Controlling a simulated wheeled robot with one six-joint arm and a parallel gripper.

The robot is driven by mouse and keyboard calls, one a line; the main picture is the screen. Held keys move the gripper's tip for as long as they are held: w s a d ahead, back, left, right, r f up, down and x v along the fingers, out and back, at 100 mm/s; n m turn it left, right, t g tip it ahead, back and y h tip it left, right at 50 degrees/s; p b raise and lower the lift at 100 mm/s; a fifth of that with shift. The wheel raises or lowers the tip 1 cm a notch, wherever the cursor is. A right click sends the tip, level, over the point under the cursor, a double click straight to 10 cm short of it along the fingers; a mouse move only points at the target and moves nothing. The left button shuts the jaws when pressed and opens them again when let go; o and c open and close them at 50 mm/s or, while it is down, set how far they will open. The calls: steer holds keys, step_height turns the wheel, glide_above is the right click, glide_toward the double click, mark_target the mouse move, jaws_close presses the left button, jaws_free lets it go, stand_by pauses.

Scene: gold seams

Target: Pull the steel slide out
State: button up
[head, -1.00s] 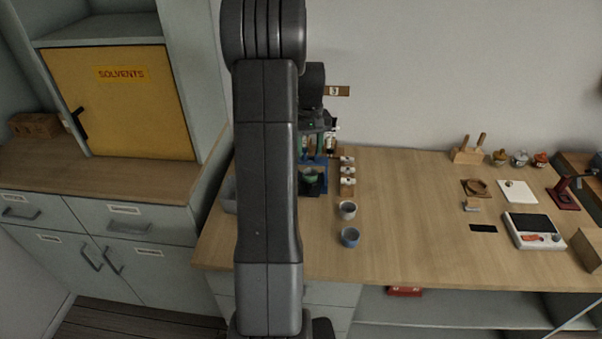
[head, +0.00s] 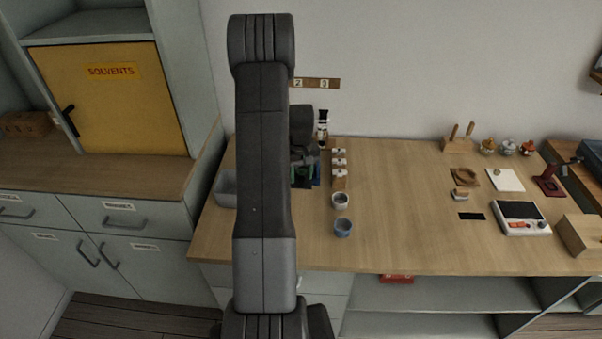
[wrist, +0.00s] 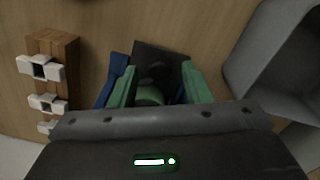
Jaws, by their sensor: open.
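My gripper (wrist: 158,88) points down over the bench with its green fingers apart. Between and just beyond the fingers lies a dark square piece (wrist: 160,62) with a dull greenish round form on it. A blue part (wrist: 117,78) shows beside the left finger. I cannot pick out the steel slide for certain; the gripper body hides much of this spot. In the head view my gripper (head: 303,172) is mostly behind my own arm, above the blue part (head: 316,173). Whether the fingers touch anything is not clear.
A wooden block with white clips (wrist: 52,75) stands close on the left in the wrist view, and a grey bin (wrist: 262,62) close on the right. In the head view two small cups (head: 343,228) stand nearer the front edge. The middle of the bench (head: 395,200) is clear.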

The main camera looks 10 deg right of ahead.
steer(key=shift+c, duration=0.2)
jaws_close()
steer(key=shift+s+a+f, duration=0.1)
steer(key=shift+s, duration=0.25)
steer(key=s+b, duration=0.1)
steer(key=s, duration=0.1)
steer(key=s+a+b, duration=0.1)
steer(key=s, duration=0.2)
steer(key=s+a+b, duration=0.1)
steer(key=s, duration=0.2)
steer(key=shift+a, duration=0.15)
steer(key=shift+o, duration=0.2)
jaws_free()
step_height(320, 180, up, 14)
steer(key=shift+b, duration=0.35)
